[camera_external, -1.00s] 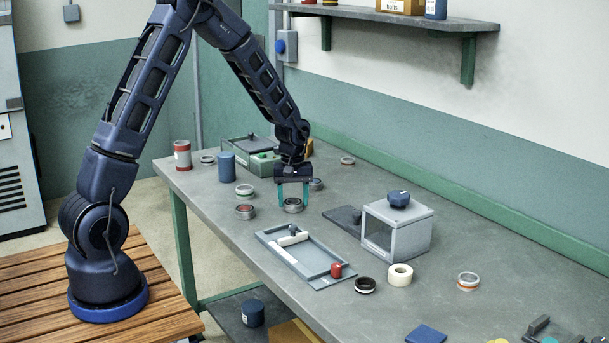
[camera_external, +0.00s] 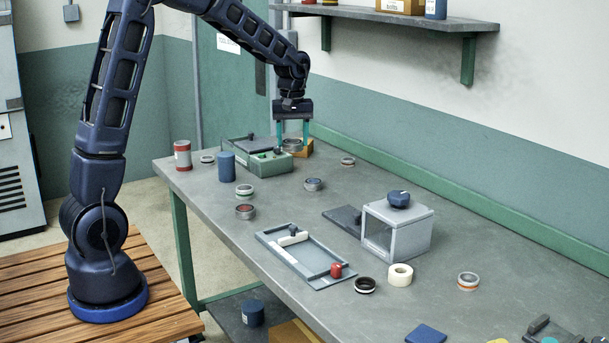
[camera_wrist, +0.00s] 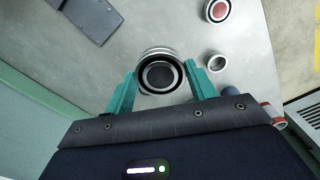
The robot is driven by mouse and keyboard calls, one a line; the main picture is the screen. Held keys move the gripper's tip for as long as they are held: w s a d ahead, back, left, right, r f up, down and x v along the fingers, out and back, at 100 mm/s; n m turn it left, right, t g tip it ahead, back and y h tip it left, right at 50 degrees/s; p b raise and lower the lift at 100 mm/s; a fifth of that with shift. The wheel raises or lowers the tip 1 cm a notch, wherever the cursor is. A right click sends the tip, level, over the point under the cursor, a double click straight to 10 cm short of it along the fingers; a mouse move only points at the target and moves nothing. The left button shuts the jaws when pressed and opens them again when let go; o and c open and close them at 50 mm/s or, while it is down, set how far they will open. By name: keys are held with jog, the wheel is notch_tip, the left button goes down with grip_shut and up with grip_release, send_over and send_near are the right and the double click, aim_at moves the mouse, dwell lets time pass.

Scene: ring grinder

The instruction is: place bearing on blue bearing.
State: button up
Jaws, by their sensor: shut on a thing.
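My gripper (camera_external: 292,148) is shut on a silver bearing with a dark face (camera_external: 291,143), held well above the bench at the far end. In the wrist view the held bearing (camera_wrist: 160,76) sits between the teal fingers. The blue bearing (camera_external: 313,184), a silver ring with a bluish face, lies flat on the bench, below and slightly right of my gripper in the external view. In the wrist view a silver ring, likely the blue bearing (camera_wrist: 156,52), shows just behind the held one, mostly hidden by it.
A bearing with a reddish face (camera_external: 245,211) and one with a green band (camera_external: 244,190) lie to the left. A green box (camera_external: 268,164) and blue cylinder (camera_external: 227,167) stand behind.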

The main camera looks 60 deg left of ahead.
jog(key=shift+w+a+r, duration=0.1)
jog(key=shift+w+r, duration=0.05)
jog(key=shift+r, duration=0.25)
notch_tip(320, 180, up, 3)
jog(key=m, duration=0.1)
send_over(313, 181)
notch_tip(313, 181, down, 20)
jog(key=shift+w+f, duration=0.1)
jog(key=o, duration=1.1)
jog(key=shift+f, duration=0.1)
jog(key=shift+o, duration=0.2)
